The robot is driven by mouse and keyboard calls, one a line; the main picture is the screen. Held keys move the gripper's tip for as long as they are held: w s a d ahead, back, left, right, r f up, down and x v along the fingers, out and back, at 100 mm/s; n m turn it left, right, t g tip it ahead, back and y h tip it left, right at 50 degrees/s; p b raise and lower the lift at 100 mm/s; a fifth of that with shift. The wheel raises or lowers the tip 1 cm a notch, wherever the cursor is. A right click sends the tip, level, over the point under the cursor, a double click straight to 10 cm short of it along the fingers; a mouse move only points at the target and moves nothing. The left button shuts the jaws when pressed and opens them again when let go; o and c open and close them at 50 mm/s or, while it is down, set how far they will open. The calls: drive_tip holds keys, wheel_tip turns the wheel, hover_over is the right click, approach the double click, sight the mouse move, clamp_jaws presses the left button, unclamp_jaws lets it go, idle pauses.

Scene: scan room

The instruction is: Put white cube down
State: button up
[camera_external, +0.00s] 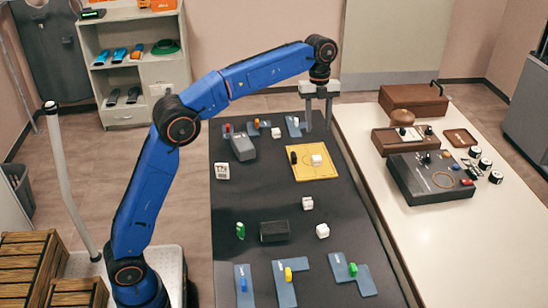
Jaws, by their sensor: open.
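My gripper (318,127) is open over the far right part of the dark table, with its two fingers pointing down and nothing seen between them. It appears just behind the yellow mat (325,175). A white cube (316,160) rests on that mat, in front of and apart from the fingers in the picture. Other white cubes stand on the dark table: one at the back (276,133), one in the middle (307,203) and one nearer the front (322,231). The picture does not show which one the task means.
A black piece (293,158) stands on the yellow mat. A grey block (242,147) and a white marked block (222,171) are left of it. A black box (274,231) and blue-grey holders (286,284) are nearer. A pale table (490,240) with boxes stands right.

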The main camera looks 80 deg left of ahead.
drive_tip(key=s+d+r+n+t, duration=0.1)
drive_tip(key=s+d+r+n, duration=0.1)
drive_tip(key=s+d+n, duration=0.55)
drive_tip(key=s+d+f+n, duration=0.2)
drive_tip(key=s+d+f, duration=0.1)
drive_tip(key=s, duration=0.6)
drive_tip(key=s+d+f+n+t+y, duration=0.1)
drive_tip(key=s+d+f, duration=0.3)
drive_tip(key=s, duration=0.6)
drive_tip(key=s+d+f+n+t, duration=0.1)
drive_tip(key=s+d+f+n, duration=0.2)
drive_tip(key=s, duration=0.7)
drive_tip(key=shift+d+f+y, duration=0.25)
drive_tip(key=shift+d+y, duration=0.05)
drive_tip(key=shift+d, duration=0.25)
drive_tip(key=s+d+f+n+t, duration=0.1)
drive_tip(key=s+f+n, duration=0.3)
drive_tip(key=s+f, duration=0.8)
drive_tip(key=shift+s+d+f+t, duration=0.4)
drive_tip(key=shift+d+f, duration=0.05)
drive_tip(key=shift+d, duration=0.1)
drive_tip(key=shift+o, duration=0.6)
drive_tip(key=shift+r+n, duration=0.1)
drive_tip(key=shift+n, duration=0.15)
